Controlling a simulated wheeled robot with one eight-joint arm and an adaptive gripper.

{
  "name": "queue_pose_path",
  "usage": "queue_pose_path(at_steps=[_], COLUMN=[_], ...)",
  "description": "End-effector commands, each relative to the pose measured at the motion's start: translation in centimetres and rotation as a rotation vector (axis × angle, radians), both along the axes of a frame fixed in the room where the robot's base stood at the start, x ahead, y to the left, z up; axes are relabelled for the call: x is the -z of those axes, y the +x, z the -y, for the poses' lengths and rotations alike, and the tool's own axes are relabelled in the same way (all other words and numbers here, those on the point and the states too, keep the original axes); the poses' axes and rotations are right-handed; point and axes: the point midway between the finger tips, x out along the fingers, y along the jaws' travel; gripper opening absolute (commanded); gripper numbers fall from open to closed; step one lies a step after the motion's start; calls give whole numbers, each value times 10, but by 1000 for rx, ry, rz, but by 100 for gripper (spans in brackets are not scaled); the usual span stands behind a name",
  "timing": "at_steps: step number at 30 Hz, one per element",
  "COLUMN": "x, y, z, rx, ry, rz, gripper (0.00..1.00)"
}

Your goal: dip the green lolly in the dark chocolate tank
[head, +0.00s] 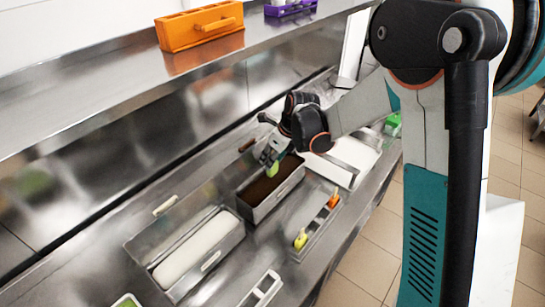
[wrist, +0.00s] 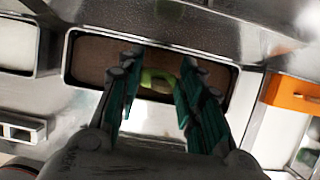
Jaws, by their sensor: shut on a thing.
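My gripper (head: 268,158) is shut on the green lolly (head: 272,170), over the far end of the dark chocolate tank (head: 262,211). The tank is a steel box with dark brown inside. In the wrist view, the fingers (wrist: 160,85) stand on both sides of the green lolly (wrist: 158,74), with the brown tank opening (wrist: 100,55) behind it. The lolly's green part shows just below the fingers in the head view. I cannot tell whether its lower end touches the chocolate.
A tank of white coating (head: 195,250) stands to the left. A steel rack (head: 312,238) with a yellow lolly (head: 300,240) and an orange lolly (head: 333,201) lies to the right. Another rack (head: 262,290) is in front. A shelf with an orange mold (head: 199,27) overhangs the back.

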Motion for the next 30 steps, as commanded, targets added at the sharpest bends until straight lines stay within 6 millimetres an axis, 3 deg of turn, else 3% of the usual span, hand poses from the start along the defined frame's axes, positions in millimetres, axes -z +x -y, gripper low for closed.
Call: queue_pose_path(at_steps=[30], x=[40], y=[0], z=[0], rx=[0], ry=[0], rz=[0], gripper=[13])
